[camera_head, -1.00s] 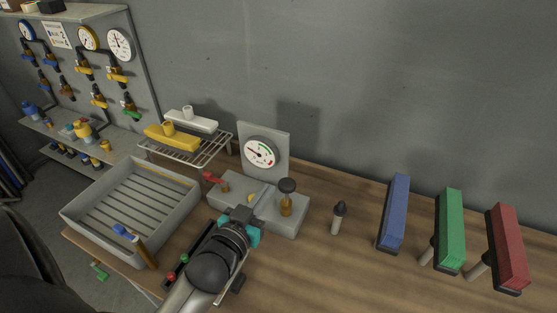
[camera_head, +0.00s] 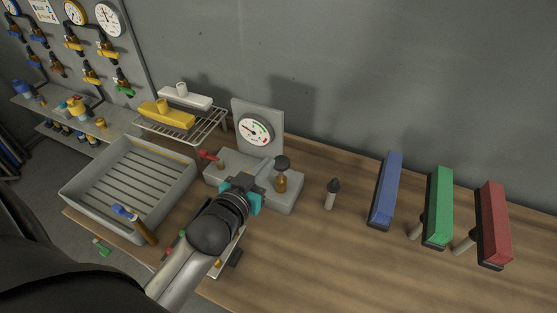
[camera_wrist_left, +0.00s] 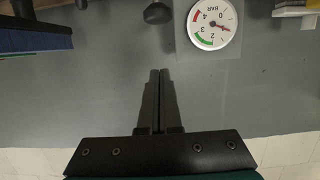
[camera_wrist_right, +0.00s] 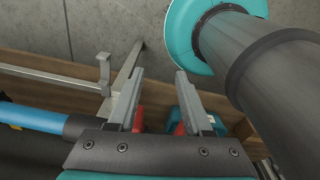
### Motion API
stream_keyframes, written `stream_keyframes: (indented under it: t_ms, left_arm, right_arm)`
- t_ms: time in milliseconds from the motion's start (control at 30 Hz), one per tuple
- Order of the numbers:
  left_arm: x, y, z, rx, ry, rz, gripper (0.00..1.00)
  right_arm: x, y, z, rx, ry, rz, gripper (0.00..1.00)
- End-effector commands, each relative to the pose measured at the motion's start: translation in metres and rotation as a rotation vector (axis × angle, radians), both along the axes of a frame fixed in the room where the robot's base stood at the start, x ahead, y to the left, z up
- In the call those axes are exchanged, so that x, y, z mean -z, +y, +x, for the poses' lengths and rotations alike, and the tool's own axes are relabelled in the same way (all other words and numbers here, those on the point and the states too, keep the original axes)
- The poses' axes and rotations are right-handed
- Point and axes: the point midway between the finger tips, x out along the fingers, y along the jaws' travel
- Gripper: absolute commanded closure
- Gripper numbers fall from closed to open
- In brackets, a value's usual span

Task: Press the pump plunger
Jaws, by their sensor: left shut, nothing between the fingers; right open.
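The pump plunger has a dark round knob (camera_head: 282,162) on a brass-coloured stem (camera_head: 281,183), standing on a grey base block (camera_head: 285,200). My left gripper (camera_head: 266,164) is shut and empty, just left of the knob, with its fingers above the block. I cannot tell whether it touches the plunger. In the left wrist view, the shut fingers (camera_wrist_left: 158,74) show below a dark knob (camera_wrist_left: 157,13), apart from it in the picture. A pressure gauge (camera_head: 255,130) stands behind the block. My right gripper (camera_wrist_right: 160,75) is open and empty, seen only in its wrist view.
A red lever (camera_head: 208,155) is at the block's left end. A grey tray (camera_head: 76,196) and a wire rack (camera_head: 205,130) stand to the left. A small dark-tipped peg (camera_head: 331,194) and blue (camera_head: 387,190), green (camera_head: 438,207) and red (camera_head: 494,225) bars are to the right.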

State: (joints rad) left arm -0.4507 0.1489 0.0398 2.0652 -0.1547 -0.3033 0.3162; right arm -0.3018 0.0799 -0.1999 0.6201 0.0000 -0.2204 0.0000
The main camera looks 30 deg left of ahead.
Motion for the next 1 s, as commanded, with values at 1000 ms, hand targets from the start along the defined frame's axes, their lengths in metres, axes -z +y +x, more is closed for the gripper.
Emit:
stream_keyframes:
  t_ms: [1000]
  left_arm:
    - [0.059, 0.004, 0.073, 0.0, 0.0, 0.001, 1.0]
  right_arm:
    - [0.003, 0.0, 0.001, 0.0, -0.001, 0.0, 0.5]
